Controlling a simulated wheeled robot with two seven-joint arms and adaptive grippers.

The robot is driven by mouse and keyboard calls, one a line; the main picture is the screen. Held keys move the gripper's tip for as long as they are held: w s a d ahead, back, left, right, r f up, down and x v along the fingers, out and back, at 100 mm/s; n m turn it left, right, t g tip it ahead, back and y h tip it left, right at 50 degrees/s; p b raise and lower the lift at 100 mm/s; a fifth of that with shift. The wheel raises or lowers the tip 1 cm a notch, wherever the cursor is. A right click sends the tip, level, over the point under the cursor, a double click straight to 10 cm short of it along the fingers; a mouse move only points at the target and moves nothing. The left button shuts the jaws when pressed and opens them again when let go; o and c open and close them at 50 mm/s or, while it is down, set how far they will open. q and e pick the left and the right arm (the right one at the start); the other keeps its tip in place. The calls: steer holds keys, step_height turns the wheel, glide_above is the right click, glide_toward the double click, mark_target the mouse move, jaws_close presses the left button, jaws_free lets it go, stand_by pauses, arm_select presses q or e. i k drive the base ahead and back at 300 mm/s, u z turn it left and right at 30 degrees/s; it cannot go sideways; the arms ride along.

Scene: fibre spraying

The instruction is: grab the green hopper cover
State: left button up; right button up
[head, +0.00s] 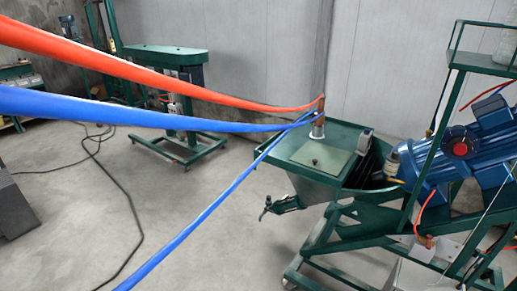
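The green hopper (318,187) of the spraying machine stands right of the middle in the head view. A flat, pale green square plate (322,157), which looks like the hopper cover, lies within its dark green rim (345,127). I cannot tell whether a handle is on the plate. Neither of my grippers is in view, so nothing is seen touching the cover.
An orange hose (150,78) and blue hoses (110,106) cross from the left to a fitting (317,127) at the hopper's back. A blue motor (465,150) and green frame stand right. Another green stand (170,60) is behind. A black cable (122,195) lies on the floor.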

mark_target(328, 159)
steer(key=u, duration=0.55)
steer(key=i, duration=1.65)
steer(key=z, duration=0.15)
